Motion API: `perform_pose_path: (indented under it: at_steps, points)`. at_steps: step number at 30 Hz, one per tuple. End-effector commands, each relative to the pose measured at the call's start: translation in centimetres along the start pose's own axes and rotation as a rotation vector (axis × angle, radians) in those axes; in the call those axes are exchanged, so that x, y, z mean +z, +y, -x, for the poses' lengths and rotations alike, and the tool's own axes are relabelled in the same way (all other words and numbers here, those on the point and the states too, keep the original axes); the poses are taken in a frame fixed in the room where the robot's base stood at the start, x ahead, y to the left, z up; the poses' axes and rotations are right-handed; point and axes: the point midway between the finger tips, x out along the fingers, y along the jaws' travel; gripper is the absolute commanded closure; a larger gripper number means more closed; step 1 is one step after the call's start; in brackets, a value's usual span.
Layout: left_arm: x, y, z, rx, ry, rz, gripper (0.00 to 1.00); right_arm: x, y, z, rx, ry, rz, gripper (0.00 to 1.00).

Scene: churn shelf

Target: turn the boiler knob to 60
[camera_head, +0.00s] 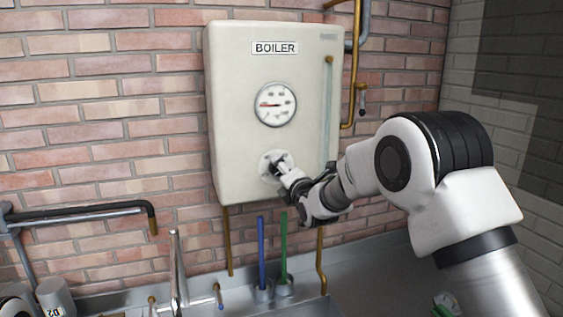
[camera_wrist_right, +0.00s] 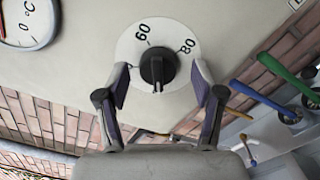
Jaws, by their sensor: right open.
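The cream boiler (camera_head: 230,130) hangs on the brick wall and carries a round gauge (camera_head: 275,104) with a red needle. Below the gauge is a pale dial plate (camera_head: 265,160), partly hidden by my right gripper (camera_head: 284,172). The wrist view shows the black boiler knob (camera_wrist_right: 157,67) on this plate, with 60 printed at its upper left and 80 at its upper right. My right gripper's fingers (camera_wrist_right: 161,82) are open, one on each side of the knob, with visible gaps to it. I cannot tell clearly which mark the knob points to. My left gripper is not in view.
Copper pipes (camera_head: 355,100) run beside and below the boiler. A metal sink (camera_head: 380,270) lies below, with a tap (camera_head: 177,265) and blue (camera_head: 261,250) and green (camera_head: 283,250) handles standing upright. A dark-and-metal pipe (camera_head: 90,213) juts from the left.

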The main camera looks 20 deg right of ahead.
Motion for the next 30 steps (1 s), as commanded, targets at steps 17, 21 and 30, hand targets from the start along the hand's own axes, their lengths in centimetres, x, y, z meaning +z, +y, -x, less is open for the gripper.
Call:
perform_pose_path:
  at_steps: [17, 21, 30]
  points:
    - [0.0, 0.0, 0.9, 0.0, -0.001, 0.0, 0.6, -0.1, -0.1, -1.5, -0.001, 0.0, -0.001, 0.92]
    - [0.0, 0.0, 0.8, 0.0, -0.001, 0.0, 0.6, -0.1, -0.1, -1.5, -0.001, 0.001, -0.001, 0.92]
    - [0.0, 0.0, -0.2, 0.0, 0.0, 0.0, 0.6, -0.3, -0.4, -1.5, 0.0, 0.002, -0.06, 0.92]
